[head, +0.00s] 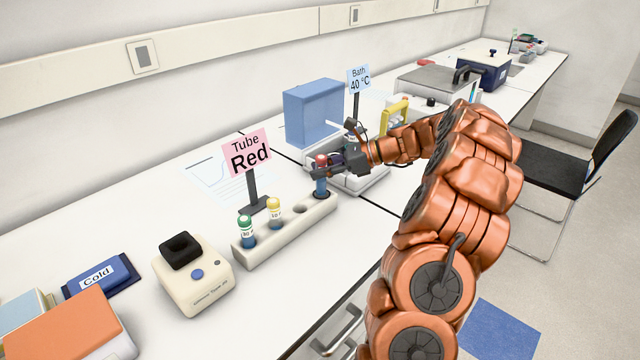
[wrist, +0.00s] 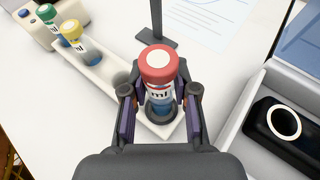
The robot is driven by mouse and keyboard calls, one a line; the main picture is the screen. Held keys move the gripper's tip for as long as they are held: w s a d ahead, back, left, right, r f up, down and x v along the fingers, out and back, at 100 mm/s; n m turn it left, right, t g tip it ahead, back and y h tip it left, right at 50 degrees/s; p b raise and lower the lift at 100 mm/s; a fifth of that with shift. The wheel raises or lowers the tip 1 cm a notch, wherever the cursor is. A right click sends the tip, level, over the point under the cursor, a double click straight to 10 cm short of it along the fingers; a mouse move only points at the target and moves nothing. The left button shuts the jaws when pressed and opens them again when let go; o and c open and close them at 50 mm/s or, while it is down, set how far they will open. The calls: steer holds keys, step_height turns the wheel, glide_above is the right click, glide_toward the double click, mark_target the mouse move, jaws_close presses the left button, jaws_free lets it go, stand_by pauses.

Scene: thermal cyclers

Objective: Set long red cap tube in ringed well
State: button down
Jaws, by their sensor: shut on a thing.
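The red cap tube (wrist: 159,75) stands upright between the fingers of my gripper (wrist: 160,95), which is shut on it. Its lower part is in or just over the end well of the white rack (wrist: 93,70); I cannot tell how deep. In the head view the red cap (head: 320,161) shows at the rack's far right end, with my gripper (head: 328,172) around it. A white ring around a dark well (wrist: 284,122) shows on a black block at the right of the wrist view. In the head view my gripper hides most of that device.
A green cap tube (head: 245,228) and a yellow cap tube (head: 273,208) stand in the rack, with an empty well beside the yellow one. A pink "Tube Red" sign (head: 248,152) stands behind. The blue raised lid (head: 313,112) and "Bath 40 °C" sign (head: 359,80) are at the device.

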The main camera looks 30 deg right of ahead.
mark_target(322, 181)
steer(key=shift+f, duration=2)
steer(key=c, duration=0.9)
jaws_free()
steer(key=shift+f, duration=0.1)
steer(key=v, duration=1.2)
steer(key=shift+r, duration=0.25)
